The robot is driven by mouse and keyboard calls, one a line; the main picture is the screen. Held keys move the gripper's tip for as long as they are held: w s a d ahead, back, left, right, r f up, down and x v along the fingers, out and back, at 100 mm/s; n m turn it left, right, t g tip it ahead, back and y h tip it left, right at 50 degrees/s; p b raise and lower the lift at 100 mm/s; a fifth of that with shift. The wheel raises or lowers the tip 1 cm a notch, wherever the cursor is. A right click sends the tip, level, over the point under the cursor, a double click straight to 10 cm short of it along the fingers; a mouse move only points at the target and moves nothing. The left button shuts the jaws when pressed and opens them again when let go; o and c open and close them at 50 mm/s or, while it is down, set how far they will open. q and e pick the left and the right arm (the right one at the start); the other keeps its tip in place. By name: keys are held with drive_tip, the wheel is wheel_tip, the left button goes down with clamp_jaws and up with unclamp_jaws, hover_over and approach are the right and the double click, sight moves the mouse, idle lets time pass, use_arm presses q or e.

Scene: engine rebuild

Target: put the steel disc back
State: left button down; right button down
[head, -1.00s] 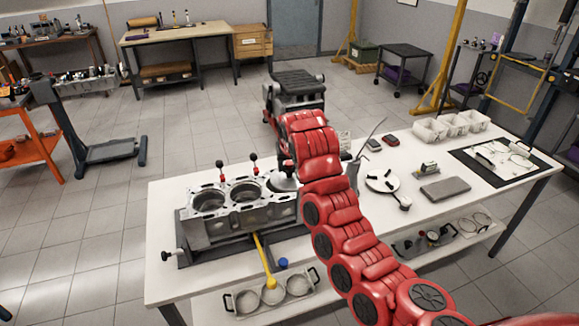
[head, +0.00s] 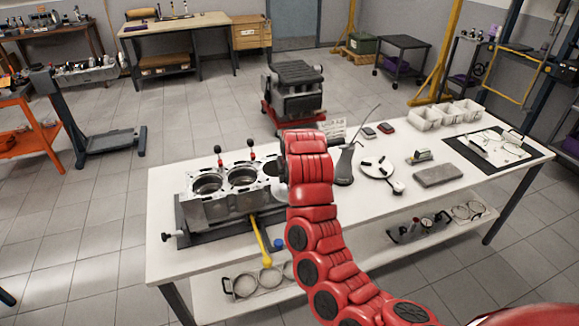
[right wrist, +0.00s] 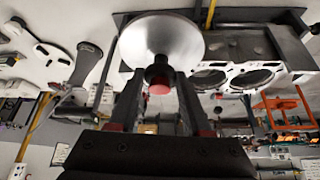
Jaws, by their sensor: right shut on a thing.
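The steel disc (right wrist: 160,38) fills the upper middle of the right wrist view, its broad shiny face beside the engine block. A dark stem with a red end (right wrist: 158,88) stands out from its centre. My right gripper (right wrist: 159,80) is shut on this stem, with one finger on each side. In the head view my red right arm hides most of the gripper and disc. The engine block (head: 228,207) lies on the table with open round bores; it also shows in the right wrist view (right wrist: 262,50). Its right end is hidden by my arm. My left gripper is not in view.
On the white table (head: 400,205), right of my arm, are a dark upright tool (head: 345,168), a white round plate (head: 376,167), a grey slab (head: 438,175) and white bins (head: 445,115). A yellow-handled tool (head: 262,240) hangs over the front edge.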

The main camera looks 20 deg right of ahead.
drive_tip(key=s+a+f, duration=0.2)
drive_tip(key=s+f, duration=1)
drive_tip(key=f, duration=0.1)
drive_tip(key=s+a+f+n, duration=0.1)
drive_tip(key=s+a+f, duration=0.1)
drive_tip(key=s+f, duration=1)
wheel_tip(320, 180, down, 2)
drive_tip(key=shift+a+f+n+y, duration=0.1)
drive_tip(key=shift+a+n+y, duration=0.2)
drive_tip(key=shift+y, duration=0.1)
